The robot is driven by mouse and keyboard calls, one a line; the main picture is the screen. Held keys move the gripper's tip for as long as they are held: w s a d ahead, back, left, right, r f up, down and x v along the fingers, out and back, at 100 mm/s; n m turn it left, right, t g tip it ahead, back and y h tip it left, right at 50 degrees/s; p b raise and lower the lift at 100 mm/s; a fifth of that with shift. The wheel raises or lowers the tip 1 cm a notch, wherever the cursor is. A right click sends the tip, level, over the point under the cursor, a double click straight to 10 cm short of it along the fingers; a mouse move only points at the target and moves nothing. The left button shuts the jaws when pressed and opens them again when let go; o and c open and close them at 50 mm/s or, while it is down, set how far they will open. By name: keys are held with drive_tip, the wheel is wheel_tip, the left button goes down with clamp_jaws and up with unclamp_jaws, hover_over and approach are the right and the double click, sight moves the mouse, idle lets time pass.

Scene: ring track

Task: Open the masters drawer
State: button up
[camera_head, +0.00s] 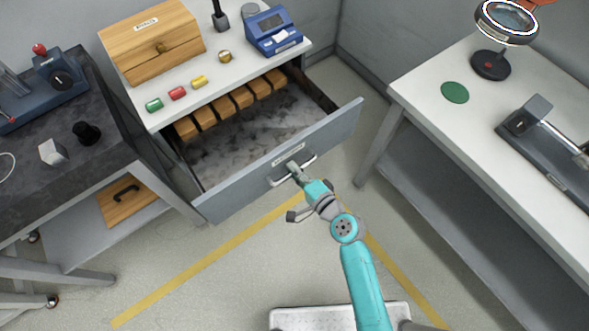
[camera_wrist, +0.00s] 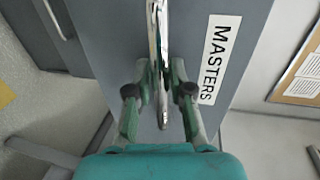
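The masters drawer (camera_head: 330,134) is pulled out from the cabinet under the white top. Its grey front carries a metal bar handle (camera_head: 279,181) and a label. The wrist view shows the label reading MASTERS (camera_wrist: 220,58) beside the handle (camera_wrist: 158,50). Several brown blocks (camera_head: 223,105) stand in a row inside, along the back of the drawer. My gripper (camera_head: 296,172) is at the handle. In the wrist view its two fingers (camera_wrist: 159,95) lie on either side of the bar, close to it; firm contact on both sides is hard to make out.
A wooden box (camera_head: 155,45), coloured cylinders (camera_head: 178,93) and a blue device (camera_head: 273,31) stand on the cabinet top. A dark bench (camera_head: 60,190) is at the left, a white table (camera_head: 470,110) at the right. Floor is clear around the drawer front.

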drive_tip(key=shift+o, duration=0.8)
drive_tip(key=v, duration=1.2)
